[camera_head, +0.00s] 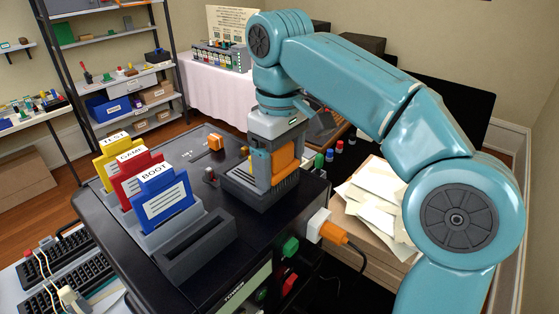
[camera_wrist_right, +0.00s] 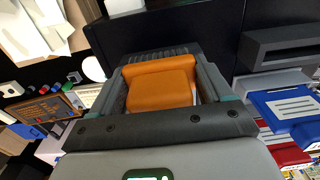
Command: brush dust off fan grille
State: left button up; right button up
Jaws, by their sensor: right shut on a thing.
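My right gripper (camera_head: 277,170) reaches down from the right over the black machine top and is shut on an orange-handled thing (camera_head: 285,162), probably the brush. In the right wrist view the orange handle (camera_wrist_right: 160,85) sits between the jaws. Its lower end and any bristles are hidden. The dark ribbed fan grille (camera_head: 258,192) is on the machine top right below the gripper; its slats (camera_wrist_right: 150,54) show just past the handle in the right wrist view. I cannot tell whether the held thing touches the grille. My left gripper is not in view.
Yellow, red and blue labelled cartridges (camera_head: 162,198) stand in a grey rack left of the grille, beside an empty dark slot block (camera_head: 197,249). A small orange part (camera_head: 216,142) lies behind. An orange plug (camera_head: 328,228) sticks out at the machine's right edge. Papers (camera_head: 372,190) lie on a box at right.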

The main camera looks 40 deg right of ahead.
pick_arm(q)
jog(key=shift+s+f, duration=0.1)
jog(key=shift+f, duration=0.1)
pick_arm(e)
jog(key=shift+w+f, duration=0.1)
jog(key=shift+f, duration=0.15)
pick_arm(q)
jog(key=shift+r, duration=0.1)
pick_arm(e)
jog(key=shift+d+r, duration=0.1)
jog(key=shift+d, duration=0.05)
